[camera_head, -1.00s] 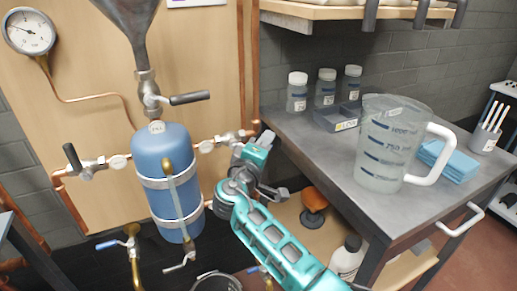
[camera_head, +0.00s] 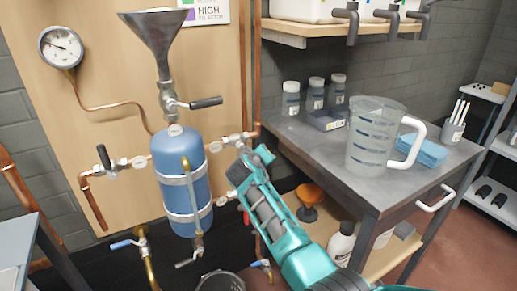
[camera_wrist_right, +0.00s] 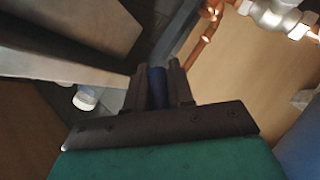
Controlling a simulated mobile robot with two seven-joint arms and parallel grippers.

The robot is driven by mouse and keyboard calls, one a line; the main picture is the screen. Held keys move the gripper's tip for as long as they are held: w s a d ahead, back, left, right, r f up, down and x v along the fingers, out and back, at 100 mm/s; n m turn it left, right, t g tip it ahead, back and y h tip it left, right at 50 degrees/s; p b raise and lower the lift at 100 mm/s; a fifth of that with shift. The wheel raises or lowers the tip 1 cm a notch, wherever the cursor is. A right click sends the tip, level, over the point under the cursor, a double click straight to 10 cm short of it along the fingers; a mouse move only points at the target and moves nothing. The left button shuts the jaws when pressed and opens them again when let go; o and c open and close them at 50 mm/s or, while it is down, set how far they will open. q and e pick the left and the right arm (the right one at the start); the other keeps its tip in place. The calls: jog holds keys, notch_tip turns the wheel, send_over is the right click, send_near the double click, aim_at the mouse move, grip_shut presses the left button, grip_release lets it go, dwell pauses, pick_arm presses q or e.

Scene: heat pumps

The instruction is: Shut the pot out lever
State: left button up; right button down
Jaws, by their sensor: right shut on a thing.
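The blue pot (camera_head: 180,180) hangs on the wooden panel, with a metal funnel and a black-handled valve (camera_head: 190,103) above it. A pipe with a valve (camera_head: 232,141) leaves the pot's right side, just left of my right gripper (camera_head: 258,154). In the right wrist view, my right gripper (camera_wrist_right: 160,88) is shut on a dark blue lever handle (camera_wrist_right: 157,86) between its fingers. A metal valve and copper pipe (camera_wrist_right: 275,14) show above right there. My arm and gripper hide the held lever in the head view. My left gripper is out of view.
A black-handled valve (camera_head: 110,160) sits left of the pot. Blue-handled valves (camera_head: 128,243) are low down, above a bucket (camera_head: 220,281). The metal table (camera_head: 310,150) on the right holds a large jug (camera_head: 372,140) and bottles, its edge close to my right arm.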

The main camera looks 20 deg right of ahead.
pick_arm(q)
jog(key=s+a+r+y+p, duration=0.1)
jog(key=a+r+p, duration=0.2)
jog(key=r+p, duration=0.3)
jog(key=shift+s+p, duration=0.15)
jog(key=shift+p, duration=1.35)
pick_arm(e)
jog(key=shift+s+a+f+m+g+y, duration=0.15)
jog(key=shift+a+f+m+g+y, duration=0.25)
jog(key=shift+a+m+y, duration=0.4)
jog(key=shift+s+a+f+m+g+y, duration=0.2)
jog(key=shift+a+f+m+g+y, duration=0.3)
jog(key=shift+a+y, duration=0.65)
jog(key=shift+s+a+f+m+g+y, duration=0.25)
jog(key=shift+a+m+y, duration=0.45)
jog(key=shift+y, duration=0.55)
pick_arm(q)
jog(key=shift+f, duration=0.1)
pick_arm(e)
jog(key=shift+w, duration=0.1)
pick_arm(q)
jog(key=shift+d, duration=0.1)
pick_arm(e)
jog(key=c, duration=1.1)
grip_release()
